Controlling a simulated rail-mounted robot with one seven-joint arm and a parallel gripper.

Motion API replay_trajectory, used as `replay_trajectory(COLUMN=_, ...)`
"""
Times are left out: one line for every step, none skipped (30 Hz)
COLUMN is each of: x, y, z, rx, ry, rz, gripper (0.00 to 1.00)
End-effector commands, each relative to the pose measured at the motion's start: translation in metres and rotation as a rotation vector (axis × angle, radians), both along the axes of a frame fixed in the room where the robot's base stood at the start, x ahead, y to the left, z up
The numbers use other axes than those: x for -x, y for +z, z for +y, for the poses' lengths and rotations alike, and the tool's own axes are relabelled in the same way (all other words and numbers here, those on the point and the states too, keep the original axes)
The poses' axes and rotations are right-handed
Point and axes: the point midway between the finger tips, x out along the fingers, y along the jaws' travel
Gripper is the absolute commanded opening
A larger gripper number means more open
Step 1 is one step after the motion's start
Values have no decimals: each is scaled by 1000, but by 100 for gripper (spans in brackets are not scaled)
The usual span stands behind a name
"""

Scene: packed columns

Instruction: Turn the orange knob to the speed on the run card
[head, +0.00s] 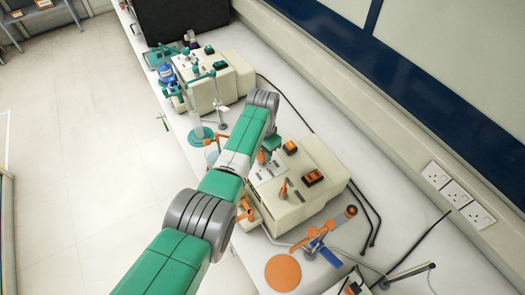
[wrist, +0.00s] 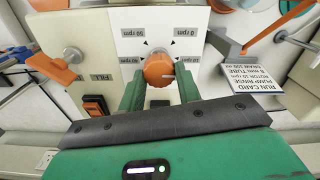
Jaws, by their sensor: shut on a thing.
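The orange knob (wrist: 158,70) sits on the pale panel of a cream machine (head: 315,155), with a pale mark on its right side in the wrist view. My gripper (wrist: 160,84) is shut on the knob, one green finger on each side. Upside-down labels ring it: 50 rpm (wrist: 138,33) upper left and 0 rpm (wrist: 186,32) upper right. Lower labels are partly hidden by the fingers. In the head view my gripper (head: 265,153) is over the machine, fingertips mostly hidden.
An orange lever (wrist: 52,68) and a black-and-orange switch (wrist: 95,105) are left of the knob. A similar cream machine (head: 222,82) stands farther along the bench. An orange disc (head: 283,272) and a blue-and-orange fitting (head: 320,247) lie nearer. Black cables run behind.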

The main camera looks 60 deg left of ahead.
Motion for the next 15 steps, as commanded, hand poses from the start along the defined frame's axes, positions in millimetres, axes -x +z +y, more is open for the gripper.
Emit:
replay_trajectory(x=0, y=0, z=0, rx=0, ry=-21, rz=-1, gripper=11)
replay_trajectory(x=0, y=0, z=0, rx=0, ry=-33, rz=-1, gripper=11)
replay_trajectory(x=0, y=0, z=0, rx=0, ry=-49, rz=-1, gripper=11)
replay_trajectory(x=0, y=0, z=0, rx=0, ry=-58, rz=-1, gripper=11)
replay_trajectory(x=0, y=0, z=0, rx=0, ry=-68, rz=-1, gripper=11)
replay_trajectory(x=0, y=0, z=0, rx=0, ry=-78, rz=-1, gripper=11)
replay_trajectory(x=0, y=0, z=0, rx=0, ry=-85, rz=-1, gripper=11)
replay_trajectory(x=0, y=0, z=0, rx=0, ry=-91, rz=-1, gripper=11)
replay_trajectory(x=0, y=0, z=0, rx=0, ry=-98, rz=-1, gripper=11)
replay_trajectory(x=0, y=0, z=0, rx=0, ry=-103, rz=-1, gripper=11)
replay_trajectory(x=0, y=0, z=0, rx=0, ry=-106, rz=-1, gripper=11)
replay_trajectory(x=0, y=0, z=0, rx=0, ry=-110, rz=-1, gripper=11)
replay_trajectory(x=0, y=0, z=0, rx=0, ry=-111, rz=-1, gripper=11)
replay_trajectory(x=0, y=0, z=0, rx=0, ry=-113, rz=-1, gripper=11)
replay_trajectory(x=0, y=0, z=0, rx=0, ry=-114, rz=-1, gripper=11)
